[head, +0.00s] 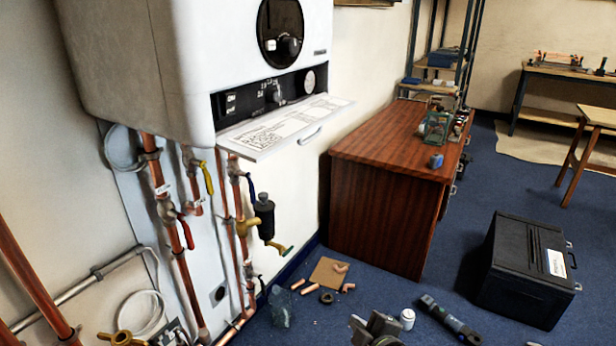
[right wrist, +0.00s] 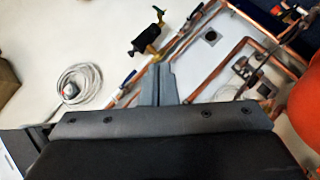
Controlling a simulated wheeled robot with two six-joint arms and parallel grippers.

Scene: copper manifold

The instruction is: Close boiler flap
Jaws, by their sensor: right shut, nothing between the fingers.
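The white boiler (head: 120,60) hangs on the wall at the upper left of the head view. Its flap (head: 285,125) is open: it sticks out from the boiler's lower front, with a printed label on top and a small handle at its outer edge. The dark control panel (head: 270,92) behind it is exposed. My right gripper (head: 372,326) is at the bottom edge of the head view, well below the flap and apart from it. In the right wrist view its fingers (right wrist: 158,88) are together and empty. The flap is not recognisable there. My left gripper is not in view.
Copper pipes with valves (head: 178,215) run below the boiler. A wooden cabinet (head: 385,200) stands right of it. Pipe pieces and a cardboard piece (head: 328,272) lie on the blue floor, with a black toolbox (head: 525,270) at the right. Coiled white cable (right wrist: 80,88) shows in the wrist view.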

